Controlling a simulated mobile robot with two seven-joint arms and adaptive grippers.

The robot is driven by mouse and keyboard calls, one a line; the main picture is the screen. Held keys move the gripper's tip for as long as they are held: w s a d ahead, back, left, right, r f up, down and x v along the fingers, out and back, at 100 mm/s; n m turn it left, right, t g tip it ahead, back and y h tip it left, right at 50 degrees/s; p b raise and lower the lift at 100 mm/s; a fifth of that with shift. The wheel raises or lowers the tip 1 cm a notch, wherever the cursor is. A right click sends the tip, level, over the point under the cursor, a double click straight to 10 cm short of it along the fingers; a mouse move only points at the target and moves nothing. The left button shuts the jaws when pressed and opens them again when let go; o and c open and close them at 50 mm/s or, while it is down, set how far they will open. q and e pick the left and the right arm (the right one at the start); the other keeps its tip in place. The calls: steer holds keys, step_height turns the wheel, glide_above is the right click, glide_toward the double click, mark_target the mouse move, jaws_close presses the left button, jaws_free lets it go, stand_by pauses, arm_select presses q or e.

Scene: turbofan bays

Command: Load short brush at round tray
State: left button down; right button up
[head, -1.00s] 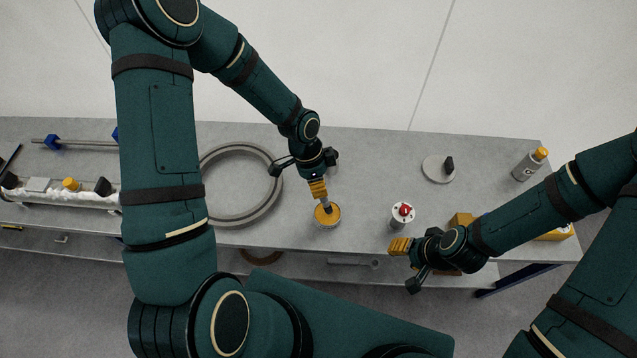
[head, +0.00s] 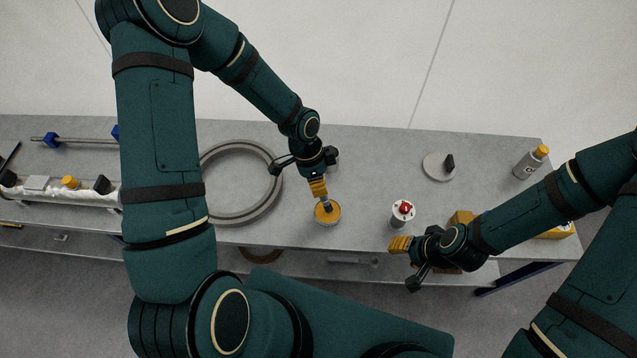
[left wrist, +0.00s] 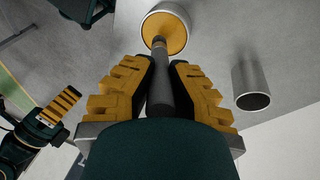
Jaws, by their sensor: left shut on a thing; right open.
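The short brush (head: 327,207) is a slim dark grey rod. My left gripper (head: 319,191) is shut on it, and the rod also shows between the yellow fingers in the left wrist view (left wrist: 168,85). The round tray (head: 321,217) is a small silver-rimmed dish with an orange-yellow inside, standing on the bench below the gripper. It also shows in the left wrist view (left wrist: 149,22). The brush's far end overlaps the tray's middle in both views; I cannot tell whether it touches. My right gripper (head: 400,244) is open and empty near the bench's front edge.
A large grey ring (head: 212,217) lies left of the tray. An open metal cup (left wrist: 250,85) stands near my left gripper.

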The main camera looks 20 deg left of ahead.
arm_select(q)
steer(key=shift+f+b, duration=0.4)
steer(key=shift+f, duration=0.15)
stand_by(1.3)
steer(key=shift+r+p, duration=2.65)
steer(key=shift+r, duration=0.9)
steer(key=r+n, duration=0.1)
steer(key=n, duration=0.1)
steer(key=a+r+n+t, duration=0.1)
steer(key=n, duration=0.2)
steer(key=w+a+r+n+t, duration=0.1)
steer(key=r+n, duration=0.1)
steer(key=shift+r, duration=0.1)
steer(key=n, duration=0.1)
steer(key=r+n+t, duration=0.1)
steer(key=n, duration=0.1)
steer(key=r+n, duration=0.1)
steer(key=shift+w+a+r+n, duration=0.15)
steer(key=shift+a+n, duration=0.1)
steer(key=shift+n, duration=0.15)
